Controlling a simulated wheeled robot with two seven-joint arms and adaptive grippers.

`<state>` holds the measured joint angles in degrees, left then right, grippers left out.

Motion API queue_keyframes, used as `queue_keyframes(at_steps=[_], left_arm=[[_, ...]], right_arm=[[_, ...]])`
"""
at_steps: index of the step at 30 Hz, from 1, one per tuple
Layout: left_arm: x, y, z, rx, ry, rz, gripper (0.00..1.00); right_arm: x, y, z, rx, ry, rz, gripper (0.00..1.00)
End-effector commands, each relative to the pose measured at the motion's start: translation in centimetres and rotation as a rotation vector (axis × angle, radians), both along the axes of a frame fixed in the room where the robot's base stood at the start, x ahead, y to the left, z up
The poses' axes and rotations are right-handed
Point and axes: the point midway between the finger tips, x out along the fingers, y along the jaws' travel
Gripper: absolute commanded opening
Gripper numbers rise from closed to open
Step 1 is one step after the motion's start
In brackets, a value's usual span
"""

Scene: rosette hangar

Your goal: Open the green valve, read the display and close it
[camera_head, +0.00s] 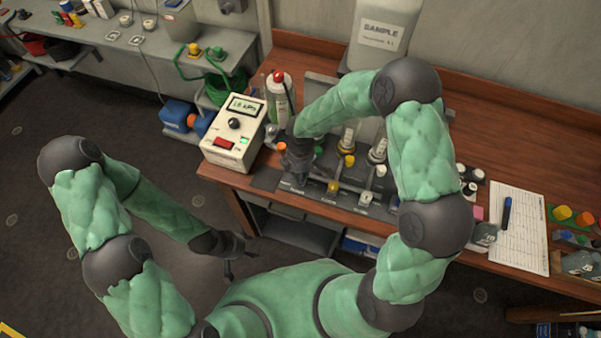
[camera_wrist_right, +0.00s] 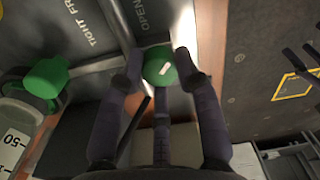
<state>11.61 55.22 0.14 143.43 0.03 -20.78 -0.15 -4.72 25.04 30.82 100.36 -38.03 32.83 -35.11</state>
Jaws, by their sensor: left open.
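The green valve knob (camera_wrist_right: 159,66), round with a white mark, lies beside the word OPEN on the dark panel. My right gripper (camera_wrist_right: 160,62) has its fingertips on both sides of the knob, seemingly touching it. In the head view my right gripper (camera_head: 297,160) points down at the left end of the valve panel (camera_head: 345,203) and hides that knob. The display (camera_head: 243,105) on the cream box (camera_head: 229,139) is lit; its small text ends in kPa, the digits hard to read. My left gripper (camera_head: 230,258) is open and empty, low in front of the bench.
A bottle with a red cap (camera_head: 281,95) stands behind the cream box. Yellow and white knobs, such as the yellow one (camera_head: 333,187), stand close to my right gripper. A clipboard sheet (camera_head: 520,230) lies at right. Floor space at left is clear.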

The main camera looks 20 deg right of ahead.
Motion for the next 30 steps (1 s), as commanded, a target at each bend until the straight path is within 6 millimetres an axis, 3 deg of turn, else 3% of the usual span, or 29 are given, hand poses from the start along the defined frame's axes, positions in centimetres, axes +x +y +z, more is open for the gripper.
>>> queue_keyframes(at_steps=[1,2,14,30], left_arm=[[0.0,0.0,0.0,0.000,0.000,0.000,0.56],[0.0,0.0,0.0,0.000,0.000,0.000,0.56],[0.0,0.0,-0.3,0.000,0.000,0.000,0.56],[0.0,0.0,-2.9,0.000,0.000,0.000,0.56]], right_arm=[[0.0,0.1,0.0,0.001,0.001,-0.001,0.08],[0.0,0.1,0.0,0.002,0.000,-0.001,0.01],[0.0,0.1,-0.1,0.003,-0.001,-0.025,0.00],[0.1,0.1,-0.2,0.004,-0.004,-0.352,0.00]])
